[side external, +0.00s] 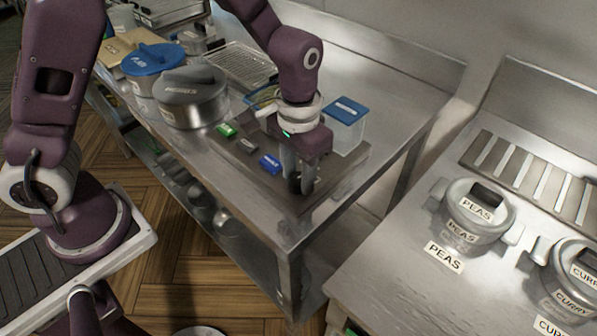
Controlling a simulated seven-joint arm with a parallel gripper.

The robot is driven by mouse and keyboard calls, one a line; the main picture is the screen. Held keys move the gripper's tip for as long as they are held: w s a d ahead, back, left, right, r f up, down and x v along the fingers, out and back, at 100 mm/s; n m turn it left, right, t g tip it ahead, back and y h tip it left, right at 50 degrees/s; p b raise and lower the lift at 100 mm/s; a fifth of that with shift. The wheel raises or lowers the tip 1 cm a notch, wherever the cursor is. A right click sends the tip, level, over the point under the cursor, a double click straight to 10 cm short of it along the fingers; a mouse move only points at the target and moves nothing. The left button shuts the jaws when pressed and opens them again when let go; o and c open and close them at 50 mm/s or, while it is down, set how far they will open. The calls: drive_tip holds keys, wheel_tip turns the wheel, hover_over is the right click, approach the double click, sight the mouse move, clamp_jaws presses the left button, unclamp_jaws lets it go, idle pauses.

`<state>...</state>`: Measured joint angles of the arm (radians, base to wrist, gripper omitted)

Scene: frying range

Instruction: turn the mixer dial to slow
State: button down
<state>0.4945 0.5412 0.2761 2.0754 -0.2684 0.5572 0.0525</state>
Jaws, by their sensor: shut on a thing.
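My gripper (297,184) points down over the near right part of the steel table in the side external view. Its fingers are shut on a small dark knob, which looks like the mixer dial (294,183). The fingers cover most of the knob, so its pointer and setting cannot be read. A dark flat board lies around the knob. A green block (226,130), a grey block (248,145) and a blue block (270,164) lie in a row to its left, with marks too small to read.
A blue-lidded clear container (346,125) stands close behind my gripper on the right. A lidded steel pot (193,96) and a blue-lidded pot (153,68) stand to the left. A separate counter at right holds pots labelled PEAS (474,215) and CURRY (570,275). The table's front corner is clear.

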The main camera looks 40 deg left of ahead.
sight(298, 178)
drive_tip(key=n, duration=0.5)
drive_tip(key=shift+n, duration=2.4)
drive_tip(key=c, duration=0.9)
unclamp_jaws()
drive_tip(key=shift+r, duration=0.1)
wheel_tip(298, 178, up, 6)
drive_tip(key=shift+r, duration=0.45)
